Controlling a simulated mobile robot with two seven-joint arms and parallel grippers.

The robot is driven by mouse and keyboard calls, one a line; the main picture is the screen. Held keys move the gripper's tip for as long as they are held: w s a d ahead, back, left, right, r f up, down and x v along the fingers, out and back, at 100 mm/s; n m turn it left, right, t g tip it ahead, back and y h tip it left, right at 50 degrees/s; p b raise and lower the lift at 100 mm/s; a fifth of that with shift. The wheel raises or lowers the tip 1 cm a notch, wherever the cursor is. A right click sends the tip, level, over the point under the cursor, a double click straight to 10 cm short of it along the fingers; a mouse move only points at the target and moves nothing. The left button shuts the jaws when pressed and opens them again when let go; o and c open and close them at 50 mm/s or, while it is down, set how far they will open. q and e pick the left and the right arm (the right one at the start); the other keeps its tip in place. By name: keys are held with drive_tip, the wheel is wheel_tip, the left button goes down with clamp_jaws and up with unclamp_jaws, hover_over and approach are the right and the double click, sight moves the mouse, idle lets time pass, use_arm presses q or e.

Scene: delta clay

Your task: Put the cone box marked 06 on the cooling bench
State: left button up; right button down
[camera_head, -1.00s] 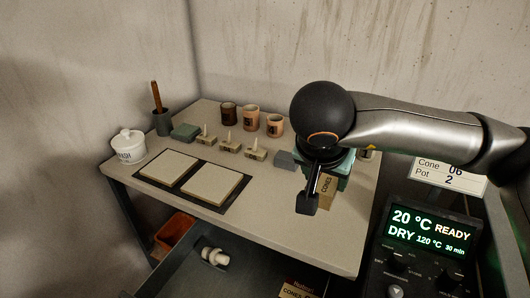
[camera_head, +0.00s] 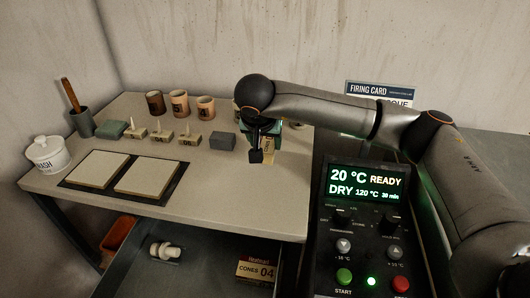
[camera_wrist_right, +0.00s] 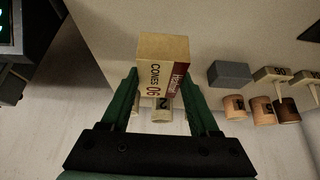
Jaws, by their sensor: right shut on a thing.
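The cone box marked 06 (camera_wrist_right: 152,78) is a tan box with a dark red label, lettered "CONES 06" in the right wrist view. In the head view part of it (camera_head: 268,148) shows beside my right gripper (camera_head: 262,150), over the right part of a pale-topped bench (camera_head: 225,190). My right gripper (camera_wrist_right: 163,88) is shut on the box, one green finger on each side. I cannot tell whether the box touches the bench top. No sign in view names the cooling bench. My left gripper is not in view.
A grey block (camera_head: 222,141), several cone stands and cups (camera_head: 180,104) stand left of the box. Two pale tiles (camera_head: 147,175) lie at the front left. A drawer (camera_head: 215,272) below holds a box marked 04 (camera_head: 257,270). A control panel (camera_head: 365,220) stands right.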

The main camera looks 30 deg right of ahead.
sight(265, 151)
drive_tip(key=shift+w+d+f, duration=0.1)
drive_tip(key=shift+w+f, duration=0.1)
drive_tip(key=shift+f, duration=1.6)
drive_tip(key=shift+f+b, duration=0.15)
drive_tip(key=shift+b, duration=0.15)
drive_tip(key=shift+c, duration=0.6)
unclamp_jaws()
drive_tip(key=shift+s+r, duration=0.1)
drive_tip(key=shift+r, duration=0.25)
drive_tip(key=p+v, duration=0.1)
drive_tip(key=v, duration=1)
drive_tip(key=shift+s+r+p, duration=0.15)
drive_tip(key=shift+r+p, duration=0.05)
drive_tip(key=shift+p, duration=0.1)
